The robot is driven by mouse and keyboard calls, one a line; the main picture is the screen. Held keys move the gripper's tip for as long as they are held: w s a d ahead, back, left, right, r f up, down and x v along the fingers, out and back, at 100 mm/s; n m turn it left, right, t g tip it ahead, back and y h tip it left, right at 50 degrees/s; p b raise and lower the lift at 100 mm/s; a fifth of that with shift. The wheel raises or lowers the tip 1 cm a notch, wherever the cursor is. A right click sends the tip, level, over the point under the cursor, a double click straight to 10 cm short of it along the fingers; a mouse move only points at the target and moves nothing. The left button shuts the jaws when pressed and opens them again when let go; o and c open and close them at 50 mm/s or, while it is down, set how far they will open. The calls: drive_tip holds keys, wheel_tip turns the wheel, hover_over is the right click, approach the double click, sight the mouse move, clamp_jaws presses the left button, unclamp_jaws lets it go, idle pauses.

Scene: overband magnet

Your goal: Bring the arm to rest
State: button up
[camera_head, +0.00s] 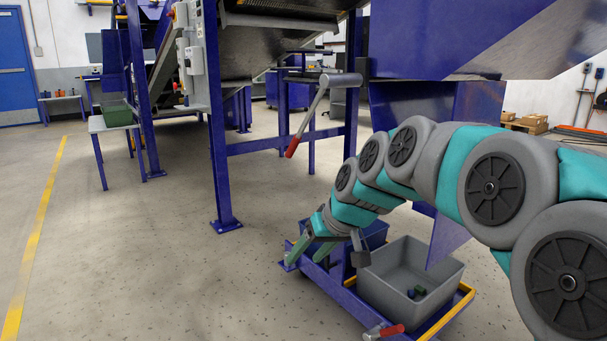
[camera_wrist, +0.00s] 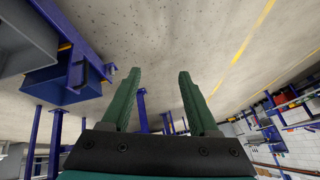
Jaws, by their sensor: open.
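My arm reaches in from the right in the head view, bent downward. My gripper (camera_head: 310,246) hangs at its end, above the floor and beside the blue cart's left end. In the wrist view my gripper (camera_wrist: 156,98) shows two green fingers spread apart with nothing between them. I cannot tell from the head view whether the fingertips touch the cart.
A blue cart (camera_head: 345,291) carries a grey bin (camera_head: 408,292) with small dark pieces and a blue bin (camera_head: 374,234) behind it. The floor (camera_head: 150,250) at left is clear.

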drive_tip(key=s+d+f+m+g+h, duration=0.15)
drive_tip(key=s+d+f, duration=0.35)
drive_tip(key=s, duration=0.7)
drive_tip(key=s+d+f+m+g+h, duration=0.1)
drive_tip(key=s+d+f+g+h, duration=0.2)
drive_tip(key=s, duration=0.8)
drive_tip(key=s+d+f+m+g+h, duration=0.15)
drive_tip(key=s+d+f, duration=0.45)
drive_tip(key=s, duration=0.6)
wheel_tip(320, 180, up, 13)
drive_tip(key=y+p, duration=0.1)
drive_tip(key=p, duration=1.2)
drive_tip(key=shift+w+r, duration=0.2)
